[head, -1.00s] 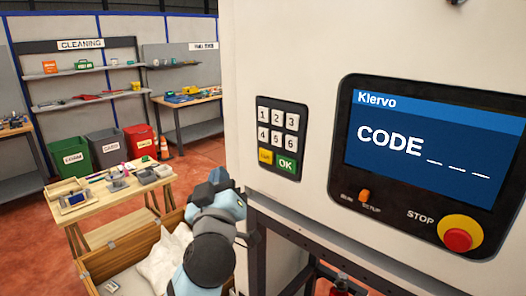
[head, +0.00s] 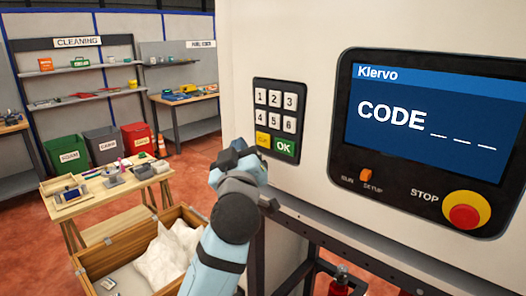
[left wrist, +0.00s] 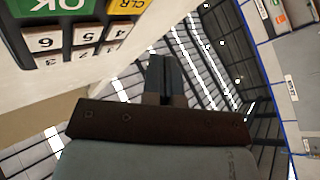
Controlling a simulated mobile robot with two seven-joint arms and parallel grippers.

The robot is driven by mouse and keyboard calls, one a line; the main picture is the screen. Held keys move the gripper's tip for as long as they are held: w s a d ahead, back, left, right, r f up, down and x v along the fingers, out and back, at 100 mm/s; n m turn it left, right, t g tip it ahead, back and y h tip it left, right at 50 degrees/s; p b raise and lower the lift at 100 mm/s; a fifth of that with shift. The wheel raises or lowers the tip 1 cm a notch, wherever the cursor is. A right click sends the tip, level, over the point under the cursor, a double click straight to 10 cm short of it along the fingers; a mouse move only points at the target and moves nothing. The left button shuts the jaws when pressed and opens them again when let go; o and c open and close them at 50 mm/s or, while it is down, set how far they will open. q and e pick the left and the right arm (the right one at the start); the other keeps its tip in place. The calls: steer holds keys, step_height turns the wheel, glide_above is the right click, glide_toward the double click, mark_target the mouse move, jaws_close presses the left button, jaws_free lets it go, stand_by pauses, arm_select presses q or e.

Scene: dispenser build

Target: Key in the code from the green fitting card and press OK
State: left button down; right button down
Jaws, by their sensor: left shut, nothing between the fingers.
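The keypad (head: 302,113) is on the white machine's front, with number keys 1 to 6, a yellow CLR key (head: 263,141) and a green OK key (head: 284,147). The screen (head: 425,150) reads "CODE" with three blank dashes. My left gripper (head: 243,155) is just below and left of the keypad, in front of the machine's edge; its fingertips are hard to make out there. In the left wrist view the fingers (left wrist: 166,75) are shut and empty, and the keypad (left wrist: 70,35) shows upside down at upper left, apart from them. I cannot make out a green fitting card. My right gripper is out of view.
An orange RUN/SETUP switch (head: 366,175) and a red STOP button (head: 464,216) sit below the screen. A wooden crate (head: 112,254) with white sacks stands at lower left, before a work table (head: 90,208). Bins and shelves stand behind.

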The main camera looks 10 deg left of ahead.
mark_target(264, 140)
arm_select(q)
steer(key=w+d, duration=0.1)
steer(key=w+p, duration=0.1)
steer(key=shift+w+d, duration=0.3)
steer(key=shift+d, duration=0.05)
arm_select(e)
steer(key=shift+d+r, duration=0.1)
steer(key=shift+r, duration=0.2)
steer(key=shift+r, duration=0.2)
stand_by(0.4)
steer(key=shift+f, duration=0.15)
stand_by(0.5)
arm_select(q)
steer(key=shift+r+p, duration=0.1)
steer(key=shift+p, duration=0.2)
steer(key=shift+w+d+p, duration=0.2)
steer(key=shift+w+p, duration=0.15)
steer(key=shift+p, duration=0.35)
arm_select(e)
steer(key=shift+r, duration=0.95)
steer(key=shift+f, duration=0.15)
